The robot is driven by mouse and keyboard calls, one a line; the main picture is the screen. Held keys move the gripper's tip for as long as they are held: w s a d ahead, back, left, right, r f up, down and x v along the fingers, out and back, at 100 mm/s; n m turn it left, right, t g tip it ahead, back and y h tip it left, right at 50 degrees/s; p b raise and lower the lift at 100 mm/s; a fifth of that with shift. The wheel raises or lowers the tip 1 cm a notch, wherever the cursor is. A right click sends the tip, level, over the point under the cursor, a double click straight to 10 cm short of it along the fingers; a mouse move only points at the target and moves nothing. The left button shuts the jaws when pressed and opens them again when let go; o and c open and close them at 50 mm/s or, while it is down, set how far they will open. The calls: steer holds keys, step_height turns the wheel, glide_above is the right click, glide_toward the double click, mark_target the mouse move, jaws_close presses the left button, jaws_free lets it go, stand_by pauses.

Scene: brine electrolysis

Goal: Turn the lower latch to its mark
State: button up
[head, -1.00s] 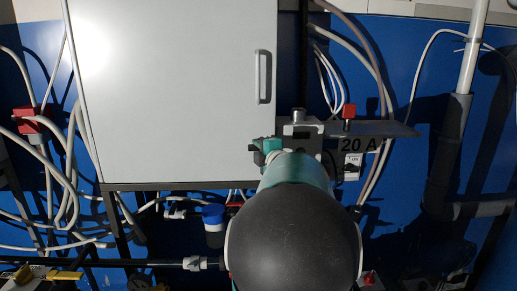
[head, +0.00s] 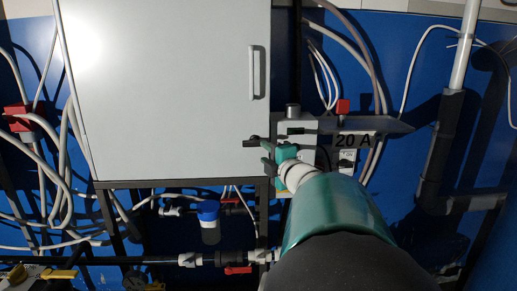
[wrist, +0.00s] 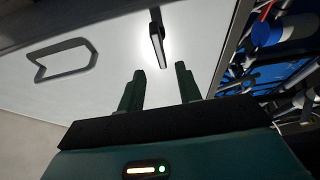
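The lower latch is a short dark bar on the cabinet door's lower right edge in the head view (head: 252,142). There it lies level, at right angles to the door handle. In the wrist view the latch (wrist: 158,45) is a black bar with a pale face, pointing between my fingers. My gripper (wrist: 160,75) is open, with its two dark green fingers apart and the latch just beyond their tips. No contact is visible. In the head view my gripper (head: 268,150) is beside the latch, and its fingers are partly hard to make out. I cannot make out the mark.
The grey cabinet door (head: 170,95) carries a pale handle (head: 257,73) above the latch. Pipes and a blue-capped filter (head: 210,222) are below. Loose cables hang at left.

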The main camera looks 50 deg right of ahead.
steer(key=v, duration=0.4)
steer(key=shift+s+a, duration=0.1)
steer(key=shift+s, duration=0.15)
steer(key=w+a+f+m+g+y, duration=0.1)
steer(key=w+a+f+m+g, duration=0.25)
steer(key=a, duration=0.55)
steer(key=w+a+f+m+g, duration=0.15)
steer(key=w+a+m, duration=0.25)
steer(key=a+m, duration=0.45)
steer(key=s+a+f+g+y, duration=0.2)
steer(key=s+a+f, duration=0.1)
steer(key=a, duration=0.5)
steer(key=s+a+f+g+y, duration=0.1)
steer(key=s+a+f+y, duration=0.1)
steer(key=a, duration=0.6)
steer(key=s+a+f+m+g+y, duration=0.1)
steer(key=s+a+f, duration=0.3)
steer(key=a, duration=0.4)
steer(key=shift+s+a+f+g+y, duration=0.45)
steer(key=shift+g+y, duration=0.35)
steer(key=shift+y, duration=0.1)
